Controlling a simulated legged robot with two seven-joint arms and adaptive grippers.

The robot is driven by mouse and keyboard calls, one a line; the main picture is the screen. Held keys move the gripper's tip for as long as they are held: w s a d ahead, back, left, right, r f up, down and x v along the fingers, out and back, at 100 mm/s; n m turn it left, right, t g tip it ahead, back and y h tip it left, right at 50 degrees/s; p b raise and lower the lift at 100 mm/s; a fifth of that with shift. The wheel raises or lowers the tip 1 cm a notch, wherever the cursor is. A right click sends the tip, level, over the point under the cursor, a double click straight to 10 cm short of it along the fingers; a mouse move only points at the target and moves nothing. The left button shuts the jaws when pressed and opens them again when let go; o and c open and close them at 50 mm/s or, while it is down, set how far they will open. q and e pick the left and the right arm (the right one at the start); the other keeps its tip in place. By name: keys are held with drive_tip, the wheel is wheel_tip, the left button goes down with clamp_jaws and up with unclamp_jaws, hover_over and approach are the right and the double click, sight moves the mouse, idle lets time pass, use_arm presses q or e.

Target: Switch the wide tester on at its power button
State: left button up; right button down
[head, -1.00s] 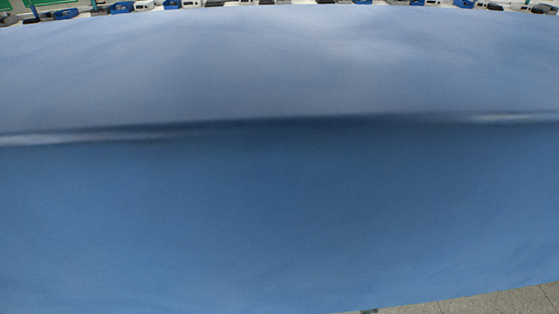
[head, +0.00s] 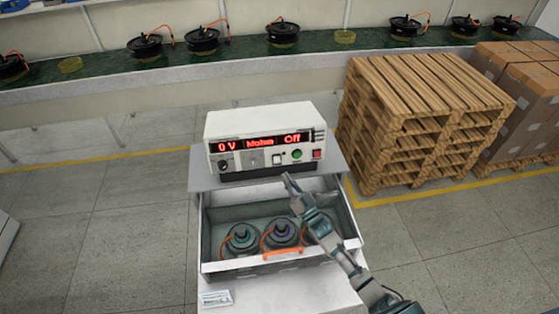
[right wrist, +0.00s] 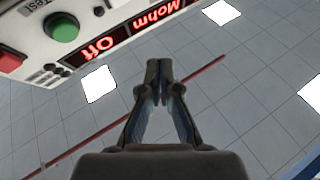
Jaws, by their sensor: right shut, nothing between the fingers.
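The wide tester (head: 260,122) is a white box on a grey cart. Its red display is lit and reads "0 V", "Mohm" and "Off". Below the display are a black knob (head: 223,167), a pale switch (head: 277,160), a green button (head: 297,154) and a red button (head: 317,154). I cannot tell which is the power button. My right gripper (head: 288,181) is shut and empty, just in front of and below the tester's panel, apparently not touching it. In the right wrist view the shut fingertips (right wrist: 159,72) are beside the panel; the green button (right wrist: 61,27) is upper left. My left gripper is not in view.
An open drawer (head: 204,245) below the tester holds black motors with orange cables, under my right forearm. Wooden pallets (head: 420,105) and stacked cartons (head: 525,100) stand at right. A long green bench (head: 120,70) with motors runs across the back.

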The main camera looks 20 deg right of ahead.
sight(277, 159)
drive_tip(key=shift+w+d+f+b, duration=0.15)
drive_tip(key=shift+w+f+b, duration=0.15)
drive_tip(key=shift+w+b, duration=1)
drive_tip(key=shift+w+d+f+b, duration=0.2)
drive_tip(key=shift+w+f+b, duration=0.1)
drive_tip(key=shift+w+b, duration=1.05)
drive_tip(key=shift+w+d+f+b, duration=0.15)
drive_tip(key=shift+w+f+b, duration=0.15)
drive_tip(key=shift+w+b, duration=1)
